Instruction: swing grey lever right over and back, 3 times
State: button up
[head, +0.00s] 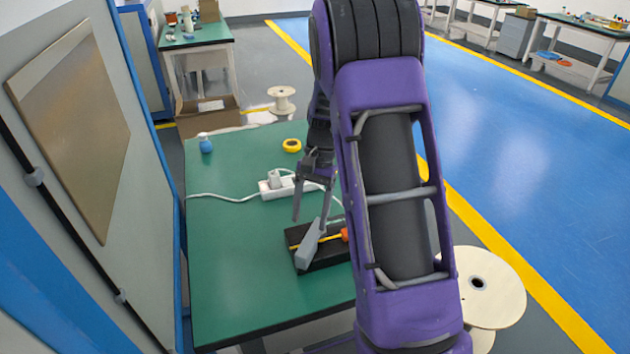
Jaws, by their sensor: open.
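The grey lever (307,247) is a block-like handle on a black base (331,252) on the green table. It leans, with its wide end toward the front left of the base. My gripper (310,224) points down just above and behind the lever, with its two fingers apart. One finger is left of the lever; the other is close to its upper end. I cannot tell whether that finger touches it. My purple arm hides the right part of the base. A yellow strip and an orange part (345,234) show on the base.
A white power strip (277,187) with a cable lies behind the base. The green table (240,270) is clear at left and front. A panelled wall stands close on the left.

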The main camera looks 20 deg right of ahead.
jog(key=v, duration=0.8)
jog(key=shift+p, duration=0.3)
jog(key=shift+w+r, duration=0.1)
jog(key=shift+r, duration=0.05)
